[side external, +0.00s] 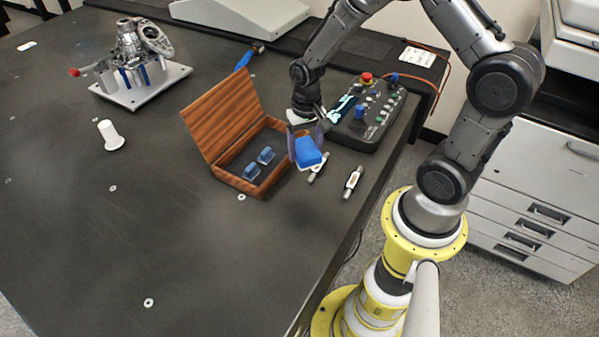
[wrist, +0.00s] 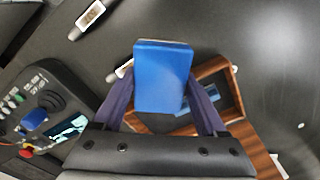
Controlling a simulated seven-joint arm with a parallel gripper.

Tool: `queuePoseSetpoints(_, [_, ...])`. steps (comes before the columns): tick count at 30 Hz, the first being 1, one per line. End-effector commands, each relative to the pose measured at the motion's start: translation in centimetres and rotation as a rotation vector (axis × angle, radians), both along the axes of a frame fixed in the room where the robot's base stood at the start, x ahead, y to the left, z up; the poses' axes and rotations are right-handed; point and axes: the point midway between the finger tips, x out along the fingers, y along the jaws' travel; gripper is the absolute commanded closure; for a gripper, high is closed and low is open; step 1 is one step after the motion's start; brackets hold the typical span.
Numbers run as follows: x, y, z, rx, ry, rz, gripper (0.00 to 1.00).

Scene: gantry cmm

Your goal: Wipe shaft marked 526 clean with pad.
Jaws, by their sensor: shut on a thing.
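My gripper (side external: 305,140) is shut on a blue pad (side external: 308,153), which also fills the middle of the wrist view (wrist: 163,75). The pad hangs near the box's right corner, over or beside a shaft (side external: 318,170). That shaft is mostly hidden by the pad; one end shows in the wrist view (wrist: 123,68). I cannot tell whether pad and shaft touch. A second shaft (side external: 353,180) lies in the open to the right, with a pale label; in the wrist view (wrist: 90,15) the label's number is too small to read.
An open wooden box (side external: 215,171) holding blue blocks stands left of my gripper, its lid raised. A control panel (side external: 368,115) with buttons lies behind right. A metal part on a plate (side external: 150,90) and a white spool (side external: 110,136) stand left. The front table is clear.

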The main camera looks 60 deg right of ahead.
Motion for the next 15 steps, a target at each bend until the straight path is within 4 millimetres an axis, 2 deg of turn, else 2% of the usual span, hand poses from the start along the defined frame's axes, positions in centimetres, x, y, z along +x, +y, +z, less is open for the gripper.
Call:
queuePoseSetpoints(1, [0.0,-1.6,-0.1,0.0,0.001,-0.049,0.7])
queuePoseSetpoints(3, [0.0,-3.0,-0.2,0.001,0.003,-0.091,0.7])
queuePoseSetpoints(6, [-0.4,-4.4,-0.5,0.003,0.01,-0.131,0.7])
queuePoseSetpoints(15, [-0.8,-5.1,-1.4,0.005,0.014,-0.154,0.7])
